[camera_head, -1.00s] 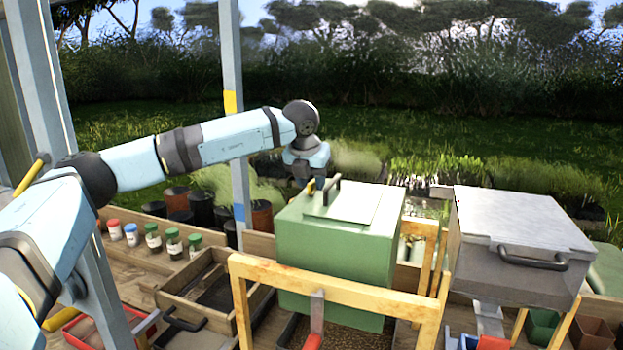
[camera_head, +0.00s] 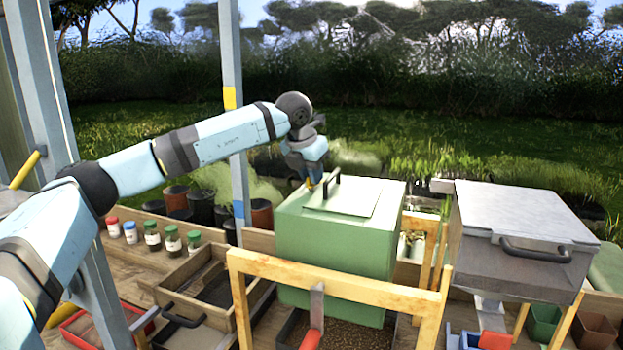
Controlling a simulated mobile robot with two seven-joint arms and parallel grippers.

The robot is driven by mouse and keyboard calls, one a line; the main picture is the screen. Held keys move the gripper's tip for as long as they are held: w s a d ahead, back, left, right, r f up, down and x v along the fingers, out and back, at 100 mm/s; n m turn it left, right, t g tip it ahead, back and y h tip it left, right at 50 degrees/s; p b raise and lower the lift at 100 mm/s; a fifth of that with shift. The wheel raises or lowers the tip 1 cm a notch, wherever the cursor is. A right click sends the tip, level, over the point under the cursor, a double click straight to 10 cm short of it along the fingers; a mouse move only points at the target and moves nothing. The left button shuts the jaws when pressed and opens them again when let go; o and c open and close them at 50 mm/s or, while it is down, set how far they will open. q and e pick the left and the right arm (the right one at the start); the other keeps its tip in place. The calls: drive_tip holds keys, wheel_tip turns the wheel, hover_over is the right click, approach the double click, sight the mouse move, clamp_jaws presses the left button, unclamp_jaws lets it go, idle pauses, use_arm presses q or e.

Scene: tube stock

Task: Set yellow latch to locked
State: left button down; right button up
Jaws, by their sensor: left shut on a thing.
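My left arm reaches in from the left, and its gripper (camera_head: 308,180) points down at the far left edge of the green box (camera_head: 335,246). A small yellow piece, which looks like the yellow latch (camera_head: 310,184), shows at the fingertips, just left of the black lid handle (camera_head: 332,184). The gripper is shut on it, as far as the small view shows. The box lid lies closed. The fingers and most of the latch are hidden, so I cannot tell the latch's setting. My right gripper is out of view.
A wooden frame (camera_head: 330,276) stands in front of the green box. A grey box (camera_head: 520,240) stands to the right. Several capped jars (camera_head: 152,233) and a wooden drawer (camera_head: 200,290) are at the left. A post (camera_head: 232,110) rises behind my forearm.

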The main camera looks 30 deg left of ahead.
use_arm(q)
drive_tip(key=m+h, duration=0.1)
drive_tip(key=m, duration=0.1)
drive_tip(key=shift+m+b, duration=0.3)
drive_tip(key=shift+m, duration=0.1)
drive_tip(key=m+h, duration=0.1)
drive_tip(key=m, duration=0.2)
drive_tip(key=shift+d+m+g, duration=0.15)
drive_tip(key=shift+m+g, duration=0.15)
drive_tip(key=shift+g, duration=0.1)
drive_tip(key=m, duration=0.2)
drive_tip(key=m+g+h+p, duration=0.1)
drive_tip(key=m, duration=0.1)
drive_tip(key=shift+s+r+h, duration=0.1)
drive_tip(key=shift+h, duration=0.2)
drive_tip(key=shift+s+d+m+g+h+p, duration=0.15)
drive_tip(key=shift+m+g+p, duration=0.2)
drive_tip(key=shift+m, duration=0.75)
drive_tip(key=shift+w+a+m+g+h+p, duration=0.15)
drive_tip(key=shift+m+g, duration=0.3)
drive_tip(key=shift+m, duration=0.65)
drive_tip(key=shift+s+d, duration=0.1)
drive_tip(key=c, duration=1.2)
unclamp_jaws()
